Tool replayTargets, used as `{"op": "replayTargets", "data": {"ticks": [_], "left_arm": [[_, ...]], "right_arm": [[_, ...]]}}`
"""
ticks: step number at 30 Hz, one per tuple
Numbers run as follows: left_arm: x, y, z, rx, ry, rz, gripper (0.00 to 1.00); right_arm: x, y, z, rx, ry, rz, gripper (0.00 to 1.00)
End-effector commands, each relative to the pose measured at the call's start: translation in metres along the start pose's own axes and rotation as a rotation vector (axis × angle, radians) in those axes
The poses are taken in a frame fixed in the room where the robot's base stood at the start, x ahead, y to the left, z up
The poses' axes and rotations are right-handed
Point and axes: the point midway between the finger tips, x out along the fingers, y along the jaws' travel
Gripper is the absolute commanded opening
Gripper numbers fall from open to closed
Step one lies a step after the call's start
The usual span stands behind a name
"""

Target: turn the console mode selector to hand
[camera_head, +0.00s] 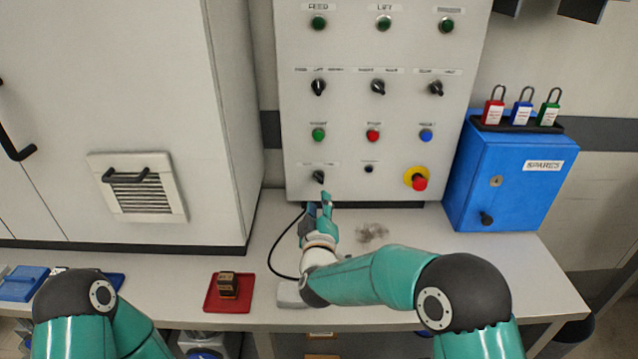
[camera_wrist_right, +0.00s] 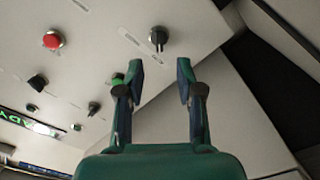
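The grey console (camera_head: 345,110) carries several black selectors, whose labels are too small to read surely. The lower-left selector (camera_head: 318,176) lies just above my right gripper (camera_head: 326,200). In the right wrist view a black selector (camera_wrist_right: 158,38) with a raised grip shows beyond the fingertips, between their lines. The right gripper (camera_wrist_right: 163,75) is open there, its two fingers apart with nothing between them, and the fingertips look clear of the knob. I cannot read which setting the knob points to. Only part of my left arm shows at lower left; its gripper is out of view.
Lamps and buttons surround the selectors, with a red emergency stop (camera_head: 419,182) at lower right. A blue spares box (camera_head: 510,180) with padlocks on top stands right of the console. A red tray (camera_head: 212,300) bears a small block. A black cable (camera_head: 285,262) lies on the bench.

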Motion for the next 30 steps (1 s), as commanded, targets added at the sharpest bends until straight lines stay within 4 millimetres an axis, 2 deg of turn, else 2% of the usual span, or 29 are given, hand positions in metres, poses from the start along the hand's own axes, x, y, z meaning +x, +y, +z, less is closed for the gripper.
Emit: {"op": "replayTargets", "data": {"ticks": [1, 6, 13, 19, 29, 30], "left_arm": [[-0.002, 0.001, 0.000, 0.000, 0.000, 0.000, 0.40], [-0.004, 0.001, 0.000, 0.000, 0.000, 0.000, 0.40], [-0.006, 0.002, 0.000, 0.000, 0.000, 0.000, 0.40], [-0.006, 0.002, 0.000, 0.000, 0.000, 0.000, 0.40], [-0.006, 0.002, 0.000, 0.000, 0.000, 0.000, 0.40], [-0.006, 0.002, 0.000, 0.000, 0.000, 0.000, 0.40]], "right_arm": [[0.011, 0.001, 0.001, 0.001, -0.002, 0.003, 0.36], [0.041, 0.000, 0.001, 0.001, -0.002, 0.003, 0.36], [0.071, 0.000, 0.000, 0.001, 0.000, 0.002, 0.36], [0.082, -0.001, 0.000, 0.000, 0.000, -0.001, 0.36], [0.084, -0.001, 0.000, 0.000, 0.000, -0.001, 0.36], [0.084, -0.001, 0.000, 0.000, 0.000, -0.001, 0.30]]}}
